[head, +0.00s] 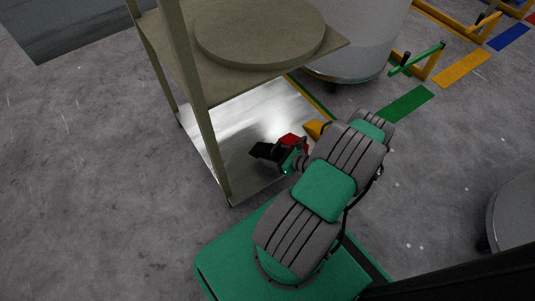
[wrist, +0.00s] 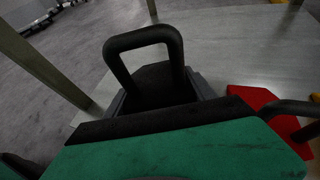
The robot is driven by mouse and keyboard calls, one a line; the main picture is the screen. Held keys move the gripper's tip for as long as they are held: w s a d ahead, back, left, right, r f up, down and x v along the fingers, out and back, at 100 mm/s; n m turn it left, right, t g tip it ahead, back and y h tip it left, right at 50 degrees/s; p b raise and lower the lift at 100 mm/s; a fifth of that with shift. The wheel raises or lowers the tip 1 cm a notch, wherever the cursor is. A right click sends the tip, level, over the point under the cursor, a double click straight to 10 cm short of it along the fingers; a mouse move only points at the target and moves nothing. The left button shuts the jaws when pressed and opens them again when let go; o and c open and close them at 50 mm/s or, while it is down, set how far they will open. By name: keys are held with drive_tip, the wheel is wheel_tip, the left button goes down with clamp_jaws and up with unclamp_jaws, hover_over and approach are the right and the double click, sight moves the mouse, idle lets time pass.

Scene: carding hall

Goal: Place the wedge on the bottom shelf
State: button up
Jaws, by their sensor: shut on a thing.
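A black wedge (head: 262,150) is in my gripper (head: 280,155), low over the bottom shelf (head: 224,150) of a drab stand. In the wrist view the wedge (wrist: 160,86) is close up, with a black loop handle standing on it. My gripper is shut on it, and its fingertips are mostly hidden. I cannot tell whether the wedge touches the shelf (wrist: 240,50). A red block (head: 293,141) sits just beyond my gripper; it also shows in the wrist view (wrist: 262,106) beside a dark loop. A yellow block (head: 315,129) is further right, partly hidden by my arm.
The stand's upper shelf (head: 330,48) carries a round disc (head: 260,30) and hangs over the bottom shelf. A post (head: 200,125) stands left of my gripper. A large grey drum (head: 350,50) is behind. Open floor lies to the left.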

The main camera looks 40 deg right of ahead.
wheel_tip(320, 180, down, 5)
drive_tip(key=shift+f+b, duration=0.2)
drive_tip(key=shift+b, duration=0.85)
